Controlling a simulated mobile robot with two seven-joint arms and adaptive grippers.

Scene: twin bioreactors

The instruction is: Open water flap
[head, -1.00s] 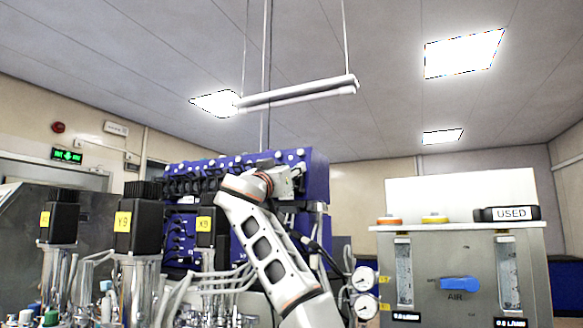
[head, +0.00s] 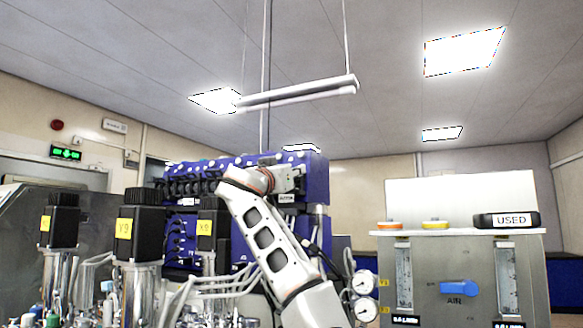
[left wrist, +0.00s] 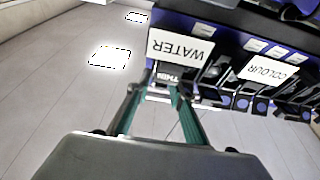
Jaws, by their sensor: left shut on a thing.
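The blue unit (head: 319,172) stands in the middle of the head view, with a row of black parts along its top. My left gripper (head: 291,180) is at its upper right front, and its fingertips are hard to make out there. In the left wrist view a white label reading WATER (left wrist: 180,49) appears upside down on the unit. My left gripper (left wrist: 160,93) is shut on a small part just below that label, probably the water flap. The fingers hide most of this part, so its exact angle is unclear. My right gripper is not in view.
Several dark flaps sit beside the COLOUR label (left wrist: 268,69). Black-capped metal vessels (head: 140,235) and pale tubes stand to the left of my arm. Two round gauges (head: 365,284) and a grey panel with a blue AIR valve (head: 458,287) stand to the right.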

